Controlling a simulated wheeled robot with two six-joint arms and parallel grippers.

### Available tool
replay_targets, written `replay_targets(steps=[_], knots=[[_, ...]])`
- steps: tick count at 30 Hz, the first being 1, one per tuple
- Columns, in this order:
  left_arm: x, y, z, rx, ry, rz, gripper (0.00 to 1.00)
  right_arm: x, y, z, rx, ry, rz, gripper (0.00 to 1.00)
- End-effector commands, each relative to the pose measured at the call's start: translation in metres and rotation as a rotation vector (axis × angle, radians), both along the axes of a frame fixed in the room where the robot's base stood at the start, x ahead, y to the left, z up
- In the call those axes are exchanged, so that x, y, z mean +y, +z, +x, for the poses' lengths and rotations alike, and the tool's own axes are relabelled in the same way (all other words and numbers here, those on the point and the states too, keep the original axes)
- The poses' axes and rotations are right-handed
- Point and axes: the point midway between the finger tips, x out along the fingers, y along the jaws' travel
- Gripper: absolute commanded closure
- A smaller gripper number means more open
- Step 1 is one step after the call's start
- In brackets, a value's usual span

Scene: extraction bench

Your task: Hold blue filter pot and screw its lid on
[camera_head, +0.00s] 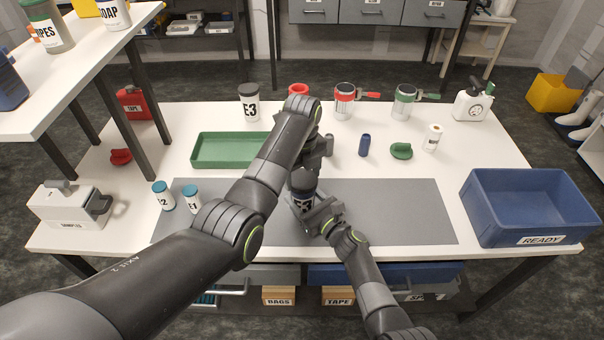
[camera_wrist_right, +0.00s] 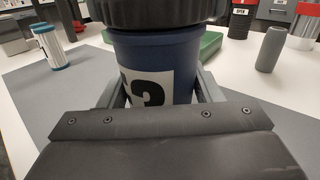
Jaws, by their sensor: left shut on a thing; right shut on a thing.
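The blue filter pot (camera_head: 303,202) stands upright at the middle of the grey mat, with a white label on its front. It also fills the middle of the right wrist view (camera_wrist_right: 150,62). My right gripper (camera_head: 315,215) is shut around the pot's body from the front right. A dark ribbed lid (camera_wrist_right: 165,12) sits at the pot's top, level with it; whether its thread is engaged I cannot tell. My left arm reaches over from the left, and my left gripper (camera_head: 303,168) points down, shut on the lid. Its fingertips are mostly hidden.
A green tray (camera_head: 200,165) lies behind left. Two small white pots (camera_head: 163,197) with teal lids stand on the mat's left end. A blue cylinder (camera_head: 365,146) and a green piece (camera_head: 401,151) stand behind right. A blue READY crate (camera_head: 530,240) is at right. The mat's right half is clear.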

Motion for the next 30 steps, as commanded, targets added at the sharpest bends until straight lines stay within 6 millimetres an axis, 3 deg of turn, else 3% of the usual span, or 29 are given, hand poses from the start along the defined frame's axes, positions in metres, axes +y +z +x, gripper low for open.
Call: replay_targets(steps=[12, 18, 26, 27, 30], knots=[[-0.0019, 0.0005, 0.0008, -0.002, -0.631, 0.0, 0.54, -0.0003, -0.0006, -0.0002, 0.002, 0.0, -0.001, 1.0], [-0.0022, 0.0005, 0.0008, -0.003, -0.746, 0.001, 0.54, -0.0003, -0.0007, -0.0002, 0.002, 0.0, -0.001, 1.0], [-0.0022, 0.0007, 0.0009, -0.003, -0.75, 0.001, 0.54, -0.0004, -0.0008, -0.0002, 0.002, -0.001, -0.001, 1.0], [-0.0022, 0.0007, 0.0009, -0.003, -0.749, 0.001, 0.3, -0.0004, -0.0008, -0.0002, 0.002, -0.001, -0.001, 1.0], [-0.0022, 0.0006, 0.0009, -0.003, -0.749, 0.001, 0.17, -0.0004, -0.0008, -0.0002, 0.002, 0.0, -0.001, 1.0]])
